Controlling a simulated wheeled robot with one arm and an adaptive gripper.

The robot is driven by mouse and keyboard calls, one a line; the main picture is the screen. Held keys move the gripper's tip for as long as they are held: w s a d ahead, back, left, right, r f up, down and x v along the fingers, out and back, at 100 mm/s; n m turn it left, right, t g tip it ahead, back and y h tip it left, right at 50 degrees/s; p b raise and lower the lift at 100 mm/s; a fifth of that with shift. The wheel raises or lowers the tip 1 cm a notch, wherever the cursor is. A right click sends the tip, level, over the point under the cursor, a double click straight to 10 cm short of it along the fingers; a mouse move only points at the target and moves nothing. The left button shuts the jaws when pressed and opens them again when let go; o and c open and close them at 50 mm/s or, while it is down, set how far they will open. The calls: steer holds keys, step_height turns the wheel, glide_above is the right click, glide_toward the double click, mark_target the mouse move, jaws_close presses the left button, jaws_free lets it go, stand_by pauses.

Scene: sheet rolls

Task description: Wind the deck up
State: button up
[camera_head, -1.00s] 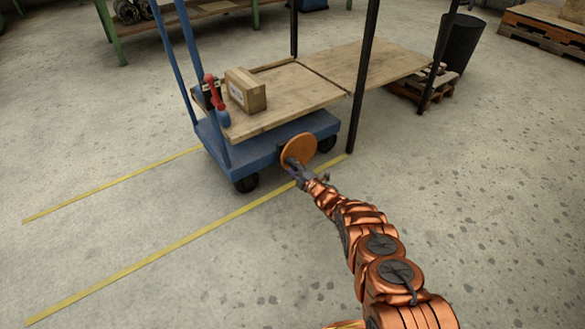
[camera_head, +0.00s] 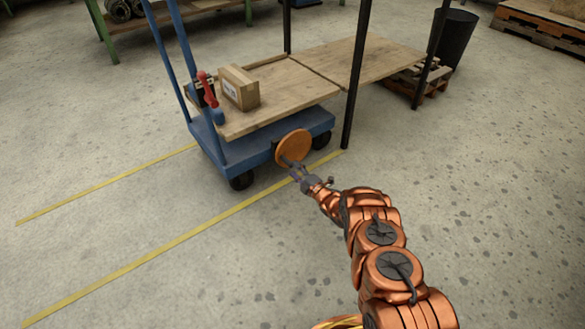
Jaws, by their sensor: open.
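A blue trolley (camera_head: 245,154) carries a wooden deck (camera_head: 283,112) with a cardboard box (camera_head: 240,88) on it. The deck's right edge lies beside a wooden table top (camera_head: 365,62) on dark posts. An orange-brown round wheel (camera_head: 293,146) is on the trolley's near side, with a dark handle (camera_head: 288,162) low on its face. My gripper (camera_head: 297,172) is open just below and right of the handle. Whether the fingers surround or touch the handle is too small to tell.
A dark post (camera_head: 354,90) stands right of the wheel. Yellow floor lines (camera_head: 190,233) run along the trolley's sides. A black bin (camera_head: 455,38) and pallets (camera_head: 540,28) stand at the back right. The floor in front is clear.

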steer(key=v, duration=0.6)
steer(key=shift+s+d, duration=0.2)
steer(key=shift+s, duration=0.1)
stand_by(0.3)
